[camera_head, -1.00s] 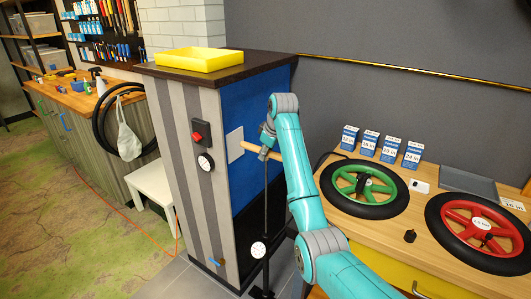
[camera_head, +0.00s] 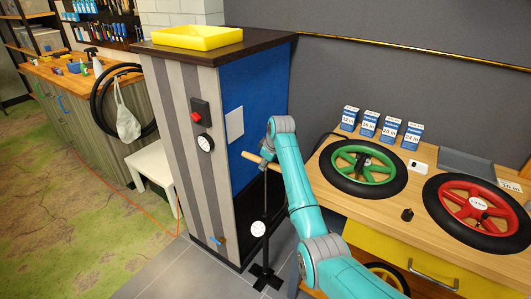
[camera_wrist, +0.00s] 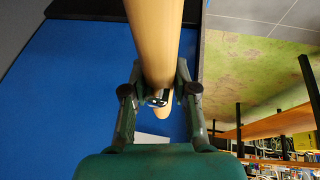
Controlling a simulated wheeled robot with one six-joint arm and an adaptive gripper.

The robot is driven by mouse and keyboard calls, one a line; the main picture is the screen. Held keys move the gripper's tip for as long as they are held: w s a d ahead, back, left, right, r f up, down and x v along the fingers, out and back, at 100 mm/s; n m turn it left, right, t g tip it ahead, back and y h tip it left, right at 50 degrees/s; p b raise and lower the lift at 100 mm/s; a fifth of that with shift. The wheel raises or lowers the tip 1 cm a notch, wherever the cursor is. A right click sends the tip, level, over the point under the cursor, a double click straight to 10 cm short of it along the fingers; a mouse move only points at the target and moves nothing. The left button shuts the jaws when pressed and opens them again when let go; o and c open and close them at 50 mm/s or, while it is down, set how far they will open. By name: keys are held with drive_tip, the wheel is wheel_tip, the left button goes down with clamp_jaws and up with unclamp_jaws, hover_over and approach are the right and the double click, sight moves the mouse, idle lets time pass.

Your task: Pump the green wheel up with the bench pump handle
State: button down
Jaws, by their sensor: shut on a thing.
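The bench pump stands upright on the grey floor, with a white gauge (camera_head: 258,228), a dark foot (camera_head: 264,277) and a wooden crossbar handle (camera_head: 250,157) on its rod. My gripper (camera_head: 268,163) is shut on this handle, partly hidden by my arm. In the wrist view the handle (camera_wrist: 154,35) runs between the two fingers of my gripper (camera_wrist: 158,97). The green wheel (camera_head: 346,158) lies flat with its black tyre on the wooden bench to the right.
A red wheel (camera_head: 462,204) lies right of the green one. Several blue-white boxes (camera_head: 388,130) stand behind. A striped cabinet (camera_head: 187,130) with a yellow tray (camera_head: 197,37) stands left of the pump. A yellow drawer (camera_head: 390,255) is under the bench.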

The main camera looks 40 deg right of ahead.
drive_tip(key=shift+s+f, duration=0.1)
drive_tip(key=shift+f, duration=0.25)
drive_tip(key=c, duration=0.9)
unclamp_jaws()
drive_tip(key=shift+r, duration=0.15)
drive_tip(key=v, duration=1.1)
drive_tip(key=shift+s+r, duration=0.15)
drive_tip(key=shift+r, duration=0.1)
drive_tip(key=shift+r, duration=0.1)
